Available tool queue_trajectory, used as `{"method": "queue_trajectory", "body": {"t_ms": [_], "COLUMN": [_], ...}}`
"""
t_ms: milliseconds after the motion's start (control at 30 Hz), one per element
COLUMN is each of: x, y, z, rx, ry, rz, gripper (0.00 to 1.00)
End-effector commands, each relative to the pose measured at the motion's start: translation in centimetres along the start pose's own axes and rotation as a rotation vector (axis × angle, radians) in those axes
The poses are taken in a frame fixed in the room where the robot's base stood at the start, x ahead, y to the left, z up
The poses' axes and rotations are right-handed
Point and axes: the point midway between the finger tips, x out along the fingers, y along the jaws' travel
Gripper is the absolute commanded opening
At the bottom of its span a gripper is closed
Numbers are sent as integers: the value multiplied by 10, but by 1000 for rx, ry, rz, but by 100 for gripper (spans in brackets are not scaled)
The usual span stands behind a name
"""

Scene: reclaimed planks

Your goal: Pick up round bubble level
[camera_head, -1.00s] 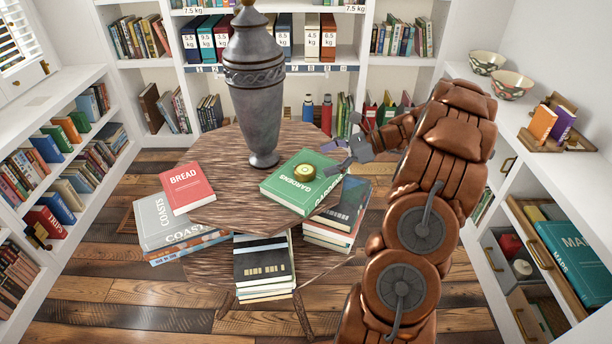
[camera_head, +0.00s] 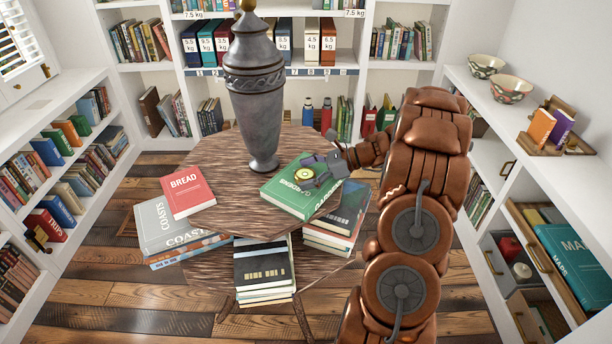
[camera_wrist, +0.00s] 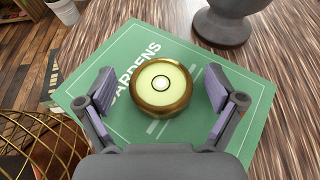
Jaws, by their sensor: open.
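The round bubble level (camera_wrist: 161,88) has a brass rim and a yellow-green face with a small bubble in a ring. It lies on the green book marked GARDENS (camera_wrist: 245,83). In the head view the level (camera_head: 304,174) is partly hidden by my gripper (camera_head: 314,172). In the wrist view my gripper (camera_wrist: 163,98) is open, with one finger on each side of the level. Gaps show between the level and both fingers. The green book (camera_head: 283,197) lies on the round wooden table (camera_head: 222,160).
A tall grey urn (camera_head: 256,105) stands behind the green book, and its foot (camera_wrist: 222,28) shows in the wrist view. A red BREAD book (camera_head: 187,190) and grey COASTS book (camera_head: 172,226) lie left. A gold wire object (camera_wrist: 35,150) is at lower left in the wrist view.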

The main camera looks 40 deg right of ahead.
Motion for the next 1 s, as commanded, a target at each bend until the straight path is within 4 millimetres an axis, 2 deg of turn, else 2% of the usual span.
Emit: {"method": "queue_trajectory", "body": {"t_ms": [200,833,1000], "x": [0,0,0], "y": [0,0,0], "z": [0,0,0], "rx": [0,0,0], "ry": [0,0,0], "rz": [0,1,1], "gripper": [91,25,24]}}
